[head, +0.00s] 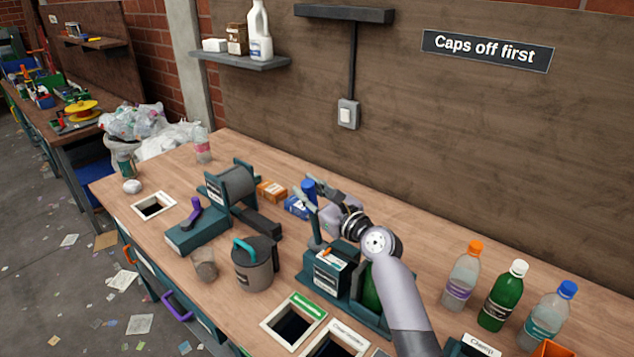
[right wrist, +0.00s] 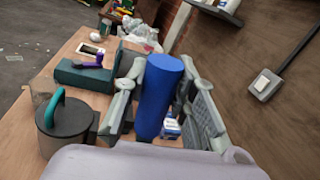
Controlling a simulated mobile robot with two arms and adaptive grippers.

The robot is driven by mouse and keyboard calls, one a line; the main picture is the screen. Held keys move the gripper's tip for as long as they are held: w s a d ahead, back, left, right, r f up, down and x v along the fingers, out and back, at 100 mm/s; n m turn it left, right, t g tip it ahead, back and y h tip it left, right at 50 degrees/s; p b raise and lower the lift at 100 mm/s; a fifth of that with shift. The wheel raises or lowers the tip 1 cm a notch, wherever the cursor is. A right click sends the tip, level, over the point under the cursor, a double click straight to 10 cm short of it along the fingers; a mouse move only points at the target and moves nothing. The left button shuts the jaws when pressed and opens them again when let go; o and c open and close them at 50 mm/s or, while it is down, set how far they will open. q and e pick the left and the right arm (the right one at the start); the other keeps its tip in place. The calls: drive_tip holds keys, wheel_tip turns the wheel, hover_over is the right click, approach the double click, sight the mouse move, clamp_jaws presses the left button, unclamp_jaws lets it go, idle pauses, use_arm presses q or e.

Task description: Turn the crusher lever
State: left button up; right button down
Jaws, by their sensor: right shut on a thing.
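The crusher (head: 326,274) is a teal machine with a white label near the middle of the bench. A green bottle (head: 371,288) lies in it, partly hidden by my right arm. Its lever appears to rise from the machine to a blue grip (head: 309,188). My right gripper (head: 318,191) is shut on this blue grip. In the right wrist view the blue grip (right wrist: 160,95) stands upright between the two fingers (right wrist: 162,108). My left gripper is in neither view.
A grey pot with a teal handle (head: 255,266) and a teal device with a purple lever (head: 196,232) stand left of the crusher. Several capped bottles (head: 502,296) stand at the right. Framed openings (head: 293,321) lie at the front edge.

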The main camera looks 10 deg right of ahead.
drive_tip(key=s+a+f+n+y+b, duration=0.1)
drive_tip(key=s+a+f+n+b, duration=0.2)
drive_tip(key=s+a+n, duration=0.2)
drive_tip(key=shift+a+f, duration=0.35)
drive_tip(key=shift+a, duration=0.45)
drive_tip(key=c, duration=1.3)
unclamp_jaws()
drive_tip(key=shift+t, duration=0.3)
drive_tip(key=shift+s, duration=0.1)
drive_tip(key=v, duration=1.2)
drive_tip(key=shift+r, duration=0.15)
